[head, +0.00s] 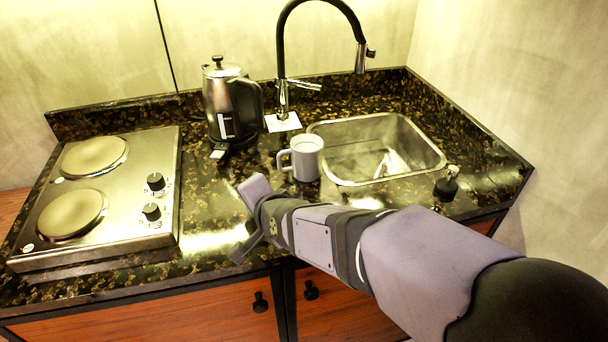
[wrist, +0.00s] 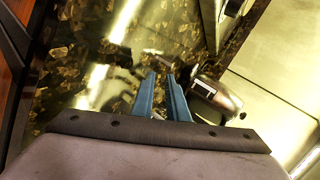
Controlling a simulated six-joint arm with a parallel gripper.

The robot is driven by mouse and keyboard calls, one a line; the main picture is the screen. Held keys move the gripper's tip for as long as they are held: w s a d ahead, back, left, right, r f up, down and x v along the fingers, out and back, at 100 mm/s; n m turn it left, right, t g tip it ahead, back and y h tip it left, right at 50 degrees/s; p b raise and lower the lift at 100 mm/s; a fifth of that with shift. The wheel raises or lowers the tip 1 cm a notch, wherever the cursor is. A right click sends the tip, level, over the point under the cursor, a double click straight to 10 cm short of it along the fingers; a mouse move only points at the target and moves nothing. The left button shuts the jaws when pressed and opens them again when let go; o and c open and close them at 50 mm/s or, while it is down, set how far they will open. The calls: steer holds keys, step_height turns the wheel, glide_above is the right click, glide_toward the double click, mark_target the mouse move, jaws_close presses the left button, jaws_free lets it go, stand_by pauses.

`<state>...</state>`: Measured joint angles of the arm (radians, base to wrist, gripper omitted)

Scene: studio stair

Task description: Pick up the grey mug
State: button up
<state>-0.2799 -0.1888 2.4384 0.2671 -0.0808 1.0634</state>
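The mug (head: 306,158) looks pale grey to white in the head view. It stands upright on the dark speckled counter at the left edge of the sink, with its handle towards the left. My gripper (head: 246,218) is over the counter, in front and to the left of the mug, apart from it. Its two fingers are spread with nothing held between them. In the wrist view the blue fingers (wrist: 161,76) point over the counter with a gap between them. I cannot make out the mug in the wrist view.
A steel kettle (head: 222,100) stands behind and left of the mug; it also shows in the wrist view (wrist: 220,97). A black faucet (head: 281,55) rises behind the sink (head: 430,165). A two-plate hob (head: 130,185) lies at left. A small dark bottle (head: 447,186) stands at right.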

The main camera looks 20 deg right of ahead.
mark_target(279, 164)
steer(key=w+m+t+b, duration=0.1)
steer(key=m, duration=0.2)
steer(key=w+d+m+t+b, duration=0.1)
steer(key=m+b, duration=0.1)
steer(key=m, duration=0.2)
steer(key=w+f+m+t+h+b, duration=0.1)
steer(key=m, duration=0.3)
steer(key=shift+d+t, duration=0.3)
steer(key=shift+d, duration=0.1)
steer(key=d+m+t+h+b, duration=0.1)
steer(key=m, duration=0.2)
steer(key=d+m+b, duration=0.1)
steer(key=m, duration=0.2)
steer(key=d+m+t+h+b, duration=0.1)
steer(key=m+b, duration=0.1)
steer(key=m, duration=0.1)
steer(key=shift+w+d+r+m+t+h, duration=0.15)
steer(key=shift+w+d+m+t+h, duration=0.15)
steer(key=shift+m, duration=0.1)
steer(key=m, duration=0.1)
steer(key=d+m+h+b, duration=0.1)
steer(key=m, duration=0.1)
steer(key=d+m, duration=0.1)
steer(key=shift+s+r+m+t+h, duration=0.2)
steer(key=shift+r+m+t+h, duration=0.1)
steer(key=shift+t+h, duration=0.1)
steer(key=shift+w+d, duration=0.25)
steer(key=shift+w, duration=1.5)
steer(key=shift+w+d, duration=0.2)
steer(key=shift+w, duration=1.55)
